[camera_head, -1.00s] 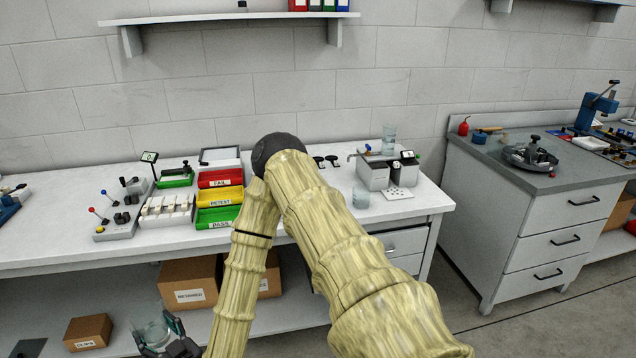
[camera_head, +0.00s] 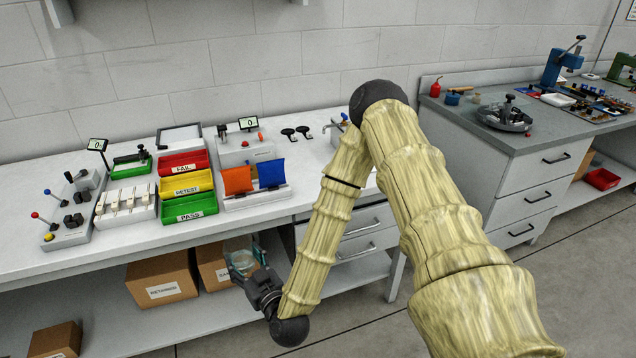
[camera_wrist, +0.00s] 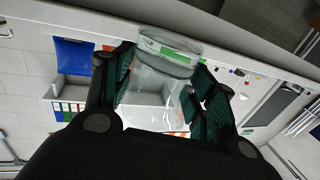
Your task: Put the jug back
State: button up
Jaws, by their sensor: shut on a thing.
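My gripper (camera_head: 250,270) is shut on a clear, see-through jug (camera_head: 240,252), in front of the workbench and below its top. In the wrist view the jug (camera_wrist: 158,85) sits between the dark green finger pads, with its rim toward the top of the picture. My arm hides the back right part of the white bench (camera_head: 130,248), where a tap and sink unit partly show.
Red, yellow and green bins (camera_head: 188,208) stand on the bench, beside an orange and blue holder (camera_head: 256,195). Cardboard boxes (camera_head: 162,280) sit on the shelf below, close to my gripper. A grey-topped drawer bench (camera_head: 520,190) stands at the right. The floor between is clear.

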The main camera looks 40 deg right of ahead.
jog(key=w+d+r+m+h+b, duration=0.1)
jog(key=d+r+h+b, duration=0.15)
jog(key=d, duration=0.65)
jog(key=d+r+m+h+b, duration=0.1)
jog(key=d+r, duration=0.3)
jog(key=d, duration=0.5)
jog(key=w+d+r+m+h+b, duration=0.1)
jog(key=d+r, duration=0.3)
jog(key=d, duration=0.6)
jog(key=shift+g, duration=0.3)
jog(key=x, duration=0.5)
jog(key=f+p+x, duration=0.1)
jog(key=x, duration=0.4)
jog(key=p+x, duration=0.1)
jog(key=x, duration=0.3)
jog(key=shift+w+d+f, duration=0.2)
jog(key=shift+w+d, duration=0.05)
jog(key=shift+w, duration=0.1)
jog(key=shift+f+p, duration=0.55)
jog(key=shift+f, duration=1.25)
jog(key=shift+f, duration=0.15)
jog(key=o, duration=1.2)
jog(key=shift+c, duration=0.2)
